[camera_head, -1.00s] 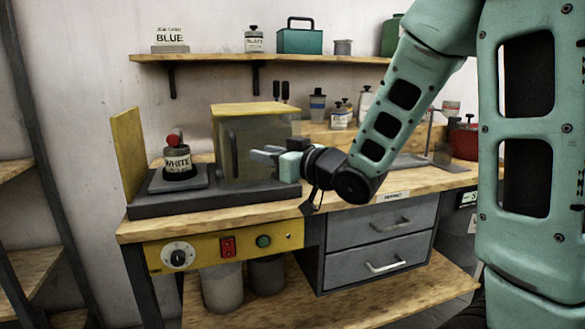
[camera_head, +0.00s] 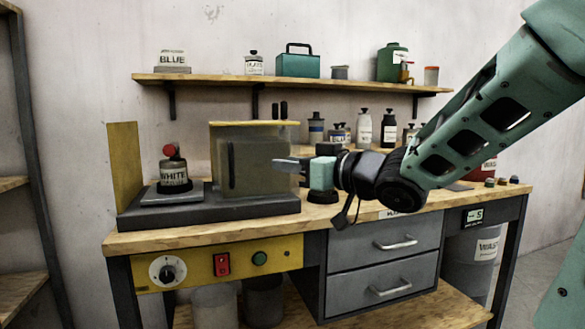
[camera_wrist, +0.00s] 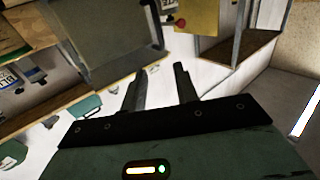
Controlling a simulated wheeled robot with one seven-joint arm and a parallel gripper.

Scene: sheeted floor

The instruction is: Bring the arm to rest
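My gripper (camera_head: 288,163) is in front of the right side of the clear-doored box (camera_head: 240,165) on the bench, in the head view. In the wrist view, the two dark fingers of my gripper (camera_wrist: 160,70) stand apart with nothing between them. My arm comes in from the right edge, bent down toward the bench. I cannot tell whether the fingers touch the box; they overlap its edge in the head view.
A white-labelled jar (camera_head: 173,172) with a red top stands on a grey plate, left of the box. The wooden bench (camera_head: 440,203) has a yellow control panel (camera_head: 210,262) and grey drawers (camera_head: 385,243). A shelf (camera_head: 220,79) with containers hangs above.

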